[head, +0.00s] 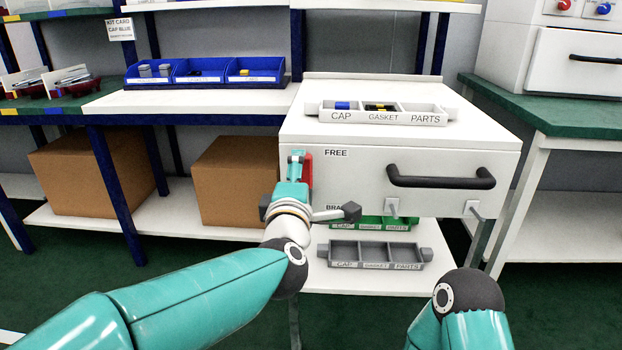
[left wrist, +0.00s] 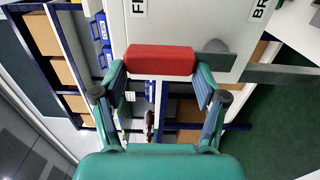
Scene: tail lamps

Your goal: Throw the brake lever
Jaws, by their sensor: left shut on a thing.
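The brake lever has a red grip (head: 307,168) on the front of a white cart, at the left side. In the head view the grip is beside the FREE label (head: 336,153), above the partly covered BRAKE label (head: 335,208). My left gripper (head: 298,161) is at the grip and hides part of it. In the left wrist view the red grip (left wrist: 160,60) lies across between the two fingers of my left gripper (left wrist: 160,80), which is shut on it. A grey round part (left wrist: 215,50) shows beside the grip. My right gripper is out of view; only its arm shows.
The cart has a black drawer handle (head: 440,181) right of the lever. A white tray (head: 330,117) stands on top; a grey tray (head: 342,264) and a green tray (head: 405,222) sit below. A shelf with blue bins (head: 240,80) stands left.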

